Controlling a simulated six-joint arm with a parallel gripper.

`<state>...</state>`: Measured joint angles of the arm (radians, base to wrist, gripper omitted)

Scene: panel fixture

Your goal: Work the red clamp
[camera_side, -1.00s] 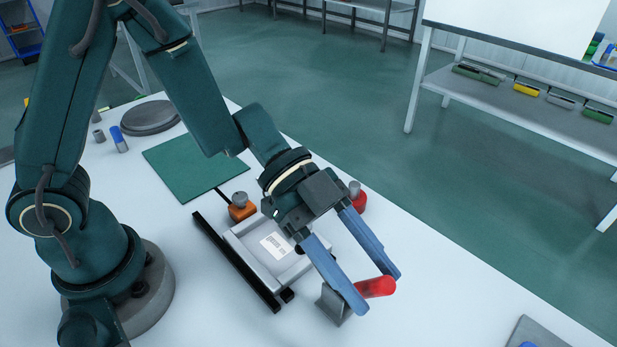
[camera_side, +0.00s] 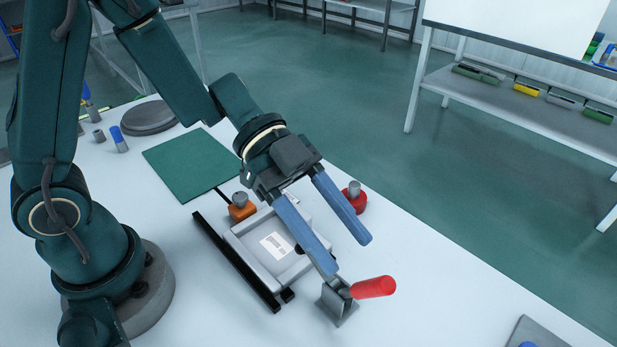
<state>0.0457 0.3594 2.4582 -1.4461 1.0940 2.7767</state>
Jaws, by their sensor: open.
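The red clamp handle (camera_side: 373,287) sticks out to the right from its grey metal bracket (camera_side: 338,306), at the near corner of the panel fixture. The handle lies close to level. My gripper (camera_side: 348,256) is open and empty, with its two blue fingers up and behind the handle in the picture. The left fingertip overlaps the top of the bracket in view; I cannot tell whether it touches. A grey panel (camera_side: 296,270) with a white label sits in the fixture beside a black rail (camera_side: 236,262).
An orange block with a grey knob (camera_side: 241,208) and a red one with a grey knob (camera_side: 355,197) stand at the fixture's far side. A green mat (camera_side: 193,161) lies behind. The table's right side is mostly clear, with a grey plate (camera_side: 538,332) near the front edge.

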